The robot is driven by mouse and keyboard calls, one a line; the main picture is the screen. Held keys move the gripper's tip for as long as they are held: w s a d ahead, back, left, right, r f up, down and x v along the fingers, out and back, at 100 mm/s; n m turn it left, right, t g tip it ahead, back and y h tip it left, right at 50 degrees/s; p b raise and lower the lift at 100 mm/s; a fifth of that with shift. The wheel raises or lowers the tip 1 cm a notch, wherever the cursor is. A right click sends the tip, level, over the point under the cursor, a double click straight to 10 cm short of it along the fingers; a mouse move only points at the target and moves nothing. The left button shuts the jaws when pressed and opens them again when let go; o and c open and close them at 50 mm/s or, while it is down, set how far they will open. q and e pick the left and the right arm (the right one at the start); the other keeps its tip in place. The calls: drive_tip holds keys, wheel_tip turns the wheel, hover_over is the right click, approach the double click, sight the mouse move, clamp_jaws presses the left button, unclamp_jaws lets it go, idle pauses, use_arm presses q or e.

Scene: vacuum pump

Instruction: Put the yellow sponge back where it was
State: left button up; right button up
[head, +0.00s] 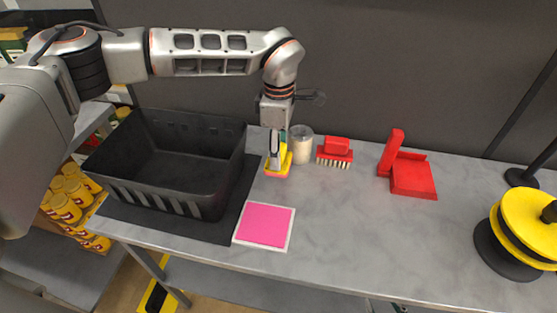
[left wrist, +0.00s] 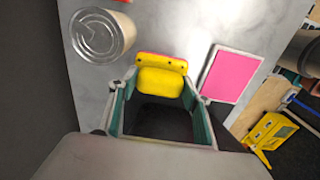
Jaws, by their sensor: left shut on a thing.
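The yellow sponge (head: 279,163), with a pinkish-red edge, is at the back of the grey table, just left of the white can. My left gripper (head: 275,148), its arm coming in from the left, reaches down onto it from above. In the left wrist view the yellow sponge (left wrist: 163,77) sits between the fingertips of my left gripper (left wrist: 161,90), which is shut on it. I cannot tell whether the sponge touches the table. A pink square with a white border (head: 265,225) lies flat in front of it, apart from it. My right gripper is not in view.
A black open crate (head: 185,195) stands on a dark mat at left. The white can (head: 301,145), a red brush (head: 335,152) and a red dustpan (head: 412,175) stand along the back. A yellow-black round device (head: 525,225) is at right. The table's middle is clear.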

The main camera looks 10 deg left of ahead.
use_arm(q)
drive_tip(key=shift+f+p, duration=0.3)
drive_tip(key=shift+f, duration=1.95)
drive_tip(key=shift+f, duration=0.1)
drive_tip(key=o, duration=1.2)
drive_tip(key=shift+c, duration=0.2)
wheel_tip(320, 180, up, 12)
drive_tip(key=shift+r+b, duration=0.15)
drive_tip(key=shift+b, duration=0.6)
